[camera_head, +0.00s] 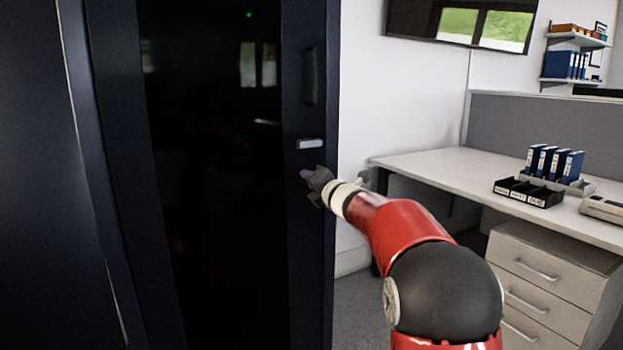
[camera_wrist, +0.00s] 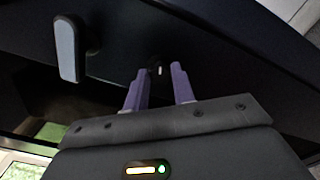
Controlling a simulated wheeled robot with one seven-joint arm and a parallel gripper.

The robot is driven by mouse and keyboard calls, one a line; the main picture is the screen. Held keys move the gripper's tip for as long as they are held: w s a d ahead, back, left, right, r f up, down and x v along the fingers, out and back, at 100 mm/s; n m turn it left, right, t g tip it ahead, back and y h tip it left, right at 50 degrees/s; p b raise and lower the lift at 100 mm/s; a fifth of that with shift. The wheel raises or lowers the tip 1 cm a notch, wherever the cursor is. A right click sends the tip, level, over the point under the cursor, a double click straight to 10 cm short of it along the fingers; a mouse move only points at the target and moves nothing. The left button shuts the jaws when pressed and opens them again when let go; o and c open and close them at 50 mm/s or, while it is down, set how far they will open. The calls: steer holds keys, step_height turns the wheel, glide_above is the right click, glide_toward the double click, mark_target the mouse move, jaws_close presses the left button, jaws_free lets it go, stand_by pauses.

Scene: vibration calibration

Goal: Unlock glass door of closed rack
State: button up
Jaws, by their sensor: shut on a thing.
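The closed rack's dark glass door (camera_head: 220,200) fills the left of the head view, with a dark frame around it. A light grey handle (camera_head: 310,143) sits on the right door frame and also shows at the upper left of the wrist view (camera_wrist: 67,52). My gripper (camera_head: 306,174) is at the door frame just below this handle. In the wrist view its two purple fingers (camera_wrist: 160,72) stand on either side of a small dark lock piece with a light mark (camera_wrist: 159,70), and they are shut on it.
A desk (camera_head: 440,165) with blue binders (camera_head: 552,162) and a black tray (camera_head: 528,192) stands at the right. A drawer unit (camera_head: 545,280) is below it. Some floor shows between rack and drawers.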

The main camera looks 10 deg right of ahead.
steer(key=shift+m+p, duration=0.5)
steer(key=shift+m, duration=1.4)
steer(key=o, duration=1)
steer(key=b+v, duration=0.1)
steer(key=v, duration=0.7)
steer(key=shift+b, duration=0.3)
